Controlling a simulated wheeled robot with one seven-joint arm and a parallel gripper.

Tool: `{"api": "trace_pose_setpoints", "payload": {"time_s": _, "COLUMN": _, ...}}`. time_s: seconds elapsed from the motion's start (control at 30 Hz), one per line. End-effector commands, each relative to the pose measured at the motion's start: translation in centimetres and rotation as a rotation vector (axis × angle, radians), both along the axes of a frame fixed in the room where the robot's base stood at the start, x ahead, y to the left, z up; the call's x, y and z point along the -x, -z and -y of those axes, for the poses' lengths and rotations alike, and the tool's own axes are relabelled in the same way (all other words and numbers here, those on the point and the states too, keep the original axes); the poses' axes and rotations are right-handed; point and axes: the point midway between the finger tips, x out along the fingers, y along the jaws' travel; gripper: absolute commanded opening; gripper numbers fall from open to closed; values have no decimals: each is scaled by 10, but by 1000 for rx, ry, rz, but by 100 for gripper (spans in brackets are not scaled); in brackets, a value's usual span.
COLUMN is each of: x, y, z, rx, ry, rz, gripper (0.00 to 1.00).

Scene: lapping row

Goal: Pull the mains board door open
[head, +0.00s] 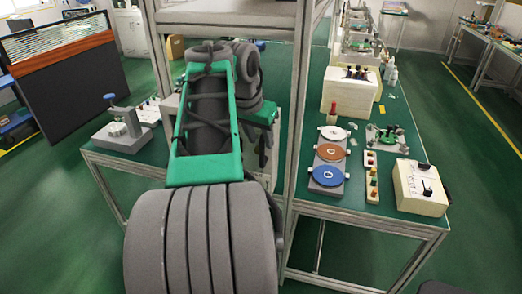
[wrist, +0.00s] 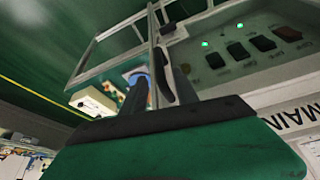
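The mains board (wrist: 225,58) fills the upper right of the wrist view, a grey-green panel with dark and red rocker switches and green lamps. Part of its label (wrist: 292,116), reading "MAIN", shows at the right edge. A dark upright handle (wrist: 161,78) stands at the panel's left edge. My gripper (wrist: 155,80) has its two dark fingers apart, one on each side of the handle as pictured; contact is not clear.
A bench with a metal frame (head: 291,150) stands close beside my arm. On it are a row of coloured lapping discs (head: 330,153), a cream control box (head: 420,187) and a larger cream box (head: 350,93). A dark panel (head: 68,90) stands at left. Green floor is open at right.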

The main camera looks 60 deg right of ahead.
Motion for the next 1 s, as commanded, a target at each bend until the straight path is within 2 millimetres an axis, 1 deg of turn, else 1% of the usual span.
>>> {"api": "trace_pose_setpoints", "payload": {"time_s": 0.03, "x": 1, "y": 11, "z": 3, "rx": -3, "ry": 0, "rz": -2, "gripper": 36}}
{"api": "trace_pose_setpoints", "payload": {"time_s": 0.1, "x": 1, "y": 24, "z": 8, "rx": -3, "ry": -1, "rz": -2, "gripper": 36}}
{"api": "trace_pose_setpoints", "payload": {"time_s": 0.2, "x": 1, "y": 42, "z": 15, "rx": -4, "ry": -1, "rz": -2, "gripper": 36}}
{"api": "trace_pose_setpoints", "payload": {"time_s": 0.3, "x": 2, "y": 54, "z": 22, "rx": -2, "ry": -1, "rz": -1, "gripper": 36}}
{"api": "trace_pose_setpoints", "payload": {"time_s": 0.4, "x": 1, "y": 61, "z": 25, "rx": -1, "ry": -1, "rz": 0, "gripper": 36}}
{"api": "trace_pose_setpoints", "payload": {"time_s": 0.63, "x": 2, "y": 62, "z": 25, "rx": 0, "ry": 0, "rz": 0, "gripper": 36}}
{"api": "trace_pose_setpoints", "payload": {"time_s": 0.67, "x": 2, "y": 62, "z": 25, "rx": 0, "ry": 0, "rz": 0, "gripper": 34}}
{"api": "trace_pose_setpoints", "payload": {"time_s": 1.0, "x": 2, "y": 62, "z": 25, "rx": 0, "ry": 0, "rz": 0, "gripper": 7}}
